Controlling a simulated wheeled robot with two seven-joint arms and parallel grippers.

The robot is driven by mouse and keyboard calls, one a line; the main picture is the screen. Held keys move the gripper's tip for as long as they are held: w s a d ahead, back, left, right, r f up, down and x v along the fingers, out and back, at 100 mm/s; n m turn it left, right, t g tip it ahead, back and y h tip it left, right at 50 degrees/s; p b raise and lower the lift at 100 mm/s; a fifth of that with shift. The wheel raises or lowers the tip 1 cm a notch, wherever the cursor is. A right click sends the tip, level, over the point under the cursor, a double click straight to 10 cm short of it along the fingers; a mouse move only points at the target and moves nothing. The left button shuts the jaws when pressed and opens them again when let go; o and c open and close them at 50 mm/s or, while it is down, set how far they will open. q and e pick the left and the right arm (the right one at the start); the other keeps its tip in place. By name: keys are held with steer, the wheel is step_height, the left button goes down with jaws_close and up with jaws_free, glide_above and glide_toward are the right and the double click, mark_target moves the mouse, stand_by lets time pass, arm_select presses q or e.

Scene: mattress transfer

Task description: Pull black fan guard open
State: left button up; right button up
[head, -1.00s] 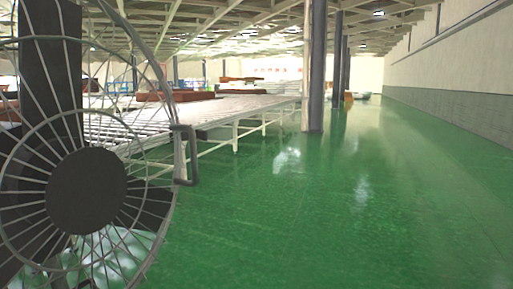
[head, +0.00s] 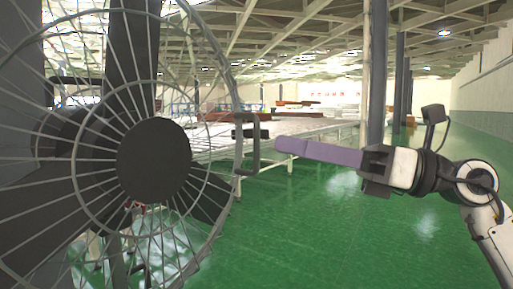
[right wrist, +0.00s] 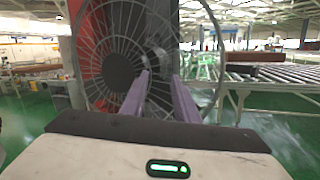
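The fan guard (head: 75,168) is a round grey wire cage with a dark hub disc (head: 154,160), filling the left of the head view. Its dark bracket-shaped handle (head: 256,145) sits on the right rim. My right gripper (head: 279,147) has long purple fingers pointing left at the handle, with a small gap seen between tips and handle. In the right wrist view the two fingers (right wrist: 161,75) are spread and point at the guard (right wrist: 106,48), with no grip on anything visible. The handle is hard to make out there. My left gripper is not in view.
A long roller conveyor (head: 300,127) runs behind the guard, and also shows in the right wrist view (right wrist: 275,84). A dark pillar (head: 377,75) stands beyond my right arm. Open green floor (head: 330,240) lies below and to the right.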

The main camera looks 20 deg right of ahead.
mark_target(256, 166)
steer(key=w+a+h, duration=0.1)
steer(key=w, duration=0.1)
steer(key=w+a+h+p, duration=0.1)
steer(key=w+a, duration=0.1)
steer(key=w+a+p, duration=0.1)
steer(key=w, duration=0.2)
steer(key=shift+a+r+n+t+h, duration=0.3)
steer(key=shift+r+n+t+h, duration=0.1)
steer(key=shift+c, duration=0.3)
jaws_close()
